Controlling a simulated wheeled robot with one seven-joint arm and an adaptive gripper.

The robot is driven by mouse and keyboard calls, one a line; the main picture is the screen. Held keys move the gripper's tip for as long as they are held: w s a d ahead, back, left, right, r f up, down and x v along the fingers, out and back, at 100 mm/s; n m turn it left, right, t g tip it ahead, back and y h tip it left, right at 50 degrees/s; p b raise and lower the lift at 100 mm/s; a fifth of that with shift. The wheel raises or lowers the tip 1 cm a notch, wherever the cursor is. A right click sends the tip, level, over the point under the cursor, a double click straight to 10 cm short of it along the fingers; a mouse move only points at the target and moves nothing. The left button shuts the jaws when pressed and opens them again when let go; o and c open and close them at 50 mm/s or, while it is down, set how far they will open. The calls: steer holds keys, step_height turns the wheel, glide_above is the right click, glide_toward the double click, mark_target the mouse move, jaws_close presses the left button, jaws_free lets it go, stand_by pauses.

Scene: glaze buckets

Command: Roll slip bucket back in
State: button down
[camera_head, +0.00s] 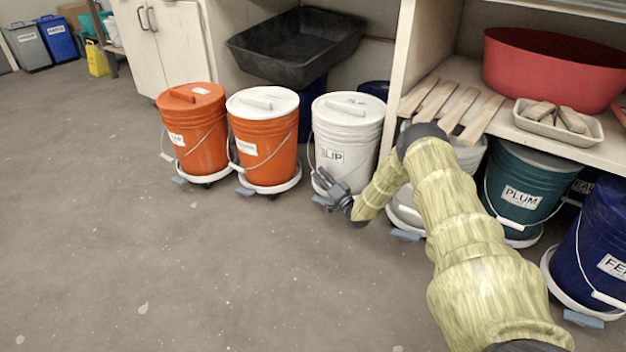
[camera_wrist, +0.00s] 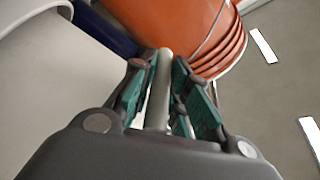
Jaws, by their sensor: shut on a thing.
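My gripper (camera_head: 323,178) is low at the bucket's front. In the wrist view my gripper (camera_wrist: 163,70) is shut on a pale round bar, the grip of the bucket's wire handle (camera_wrist: 159,100), which lies lengthwise between the fingers.
Two orange buckets (camera_head: 265,145) on white dollies stand close on the left. Right of the slip bucket are another pale bucket (camera_head: 467,155), the green PLUM bucket (camera_head: 525,185) and a blue bucket (camera_head: 600,240). A shelf post (camera_head: 400,75) rises behind. The floor in front is clear.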

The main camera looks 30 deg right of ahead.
steer(key=shift+w+d+r, duration=0.1)
steer(key=shift+d, duration=0.2)
steer(key=c, duration=1.4)
jaws_free()
steer(key=shift+a, duration=0.1)
steer(key=v, duration=1.2)
steer(key=shift+a+f, duration=0.1)
steer(key=shift+f, duration=0.15)
steer(key=shift+a, duration=0.15)
